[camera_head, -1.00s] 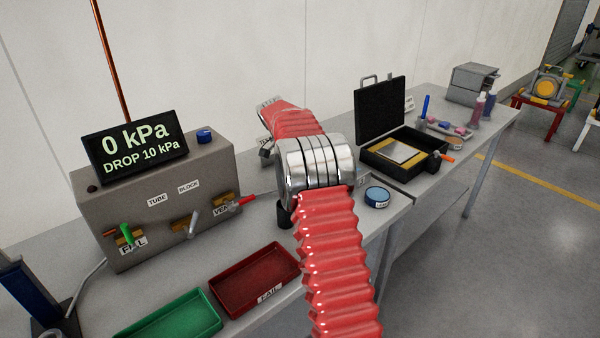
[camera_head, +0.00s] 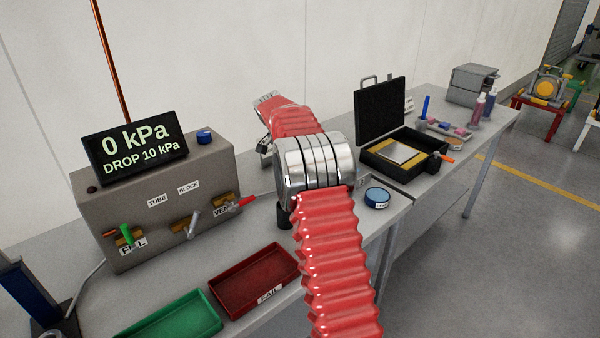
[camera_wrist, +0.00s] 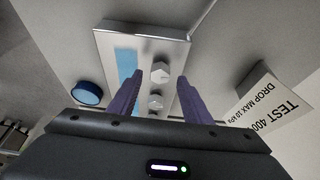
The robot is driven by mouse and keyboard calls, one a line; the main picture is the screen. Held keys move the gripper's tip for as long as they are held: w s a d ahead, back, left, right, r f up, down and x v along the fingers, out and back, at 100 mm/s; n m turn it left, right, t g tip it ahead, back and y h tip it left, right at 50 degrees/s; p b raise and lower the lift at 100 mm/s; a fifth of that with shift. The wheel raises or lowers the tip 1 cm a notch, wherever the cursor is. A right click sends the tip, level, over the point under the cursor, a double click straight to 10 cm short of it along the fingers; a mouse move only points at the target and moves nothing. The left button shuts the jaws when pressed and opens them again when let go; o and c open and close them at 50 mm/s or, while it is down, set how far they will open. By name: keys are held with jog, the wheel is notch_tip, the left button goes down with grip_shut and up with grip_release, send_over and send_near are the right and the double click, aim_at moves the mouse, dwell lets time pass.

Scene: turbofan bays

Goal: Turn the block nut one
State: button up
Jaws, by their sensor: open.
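In the wrist view a pale block (camera_wrist: 180,45) with a blue strip carries two light hex nuts in line, a farther nut (camera_wrist: 159,72) and a nearer nut (camera_wrist: 156,102). I cannot tell which of them is nut one. My gripper (camera_wrist: 160,78) is open, with its purple fingers on either side of the nuts and visible gaps to the farther nut. Whether the fingers are at the nuts' height is unclear. In the head view my red arm hides the gripper and the block.
The tester box (camera_head: 160,215) stands left, its display (camera_head: 137,148) reading 0 kPa. A green tray (camera_head: 170,318) and red tray (camera_head: 255,279) lie in front. A blue-lidded tin (camera_head: 377,197) and open case (camera_head: 405,155) are right. A test card (camera_wrist: 262,105) is beside the block.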

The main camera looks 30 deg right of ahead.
jog(key=v, duration=1.1)
jog(key=shift+a+r, duration=0.15)
jog(key=shift+r, duration=0.25)
jog(key=s+a+r+n+t+y, duration=0.1)
jog(key=s+a+r+n, duration=0.3)
jog(key=s+a, duration=0.45)
jog(key=s+a+r+n+t+y, duration=0.1)
jog(key=s+a+r+n+t, duration=0.1)
jog(key=s+a+r+n, duration=0.45)
jog(key=s+a+f+n+y, duration=0.1)
jog(key=s+a+f, duration=0.3)
jog(key=s, duration=0.4)
jog(key=s+a+f+n+t, duration=0.1)
jog(key=s+a+f+n, duration=0.2)
jog(key=s, duration=0.5)
jog(key=s+a+f+n+t+y, duration=0.1)
jog(key=s+a+f+n, duration=0.1)
jog(key=s+a+f, duration=0.3)
jog(key=s, duration=0.3)
jog(key=shift+a+y, duration=0.25)
jog(key=shift+y, duration=0.05)
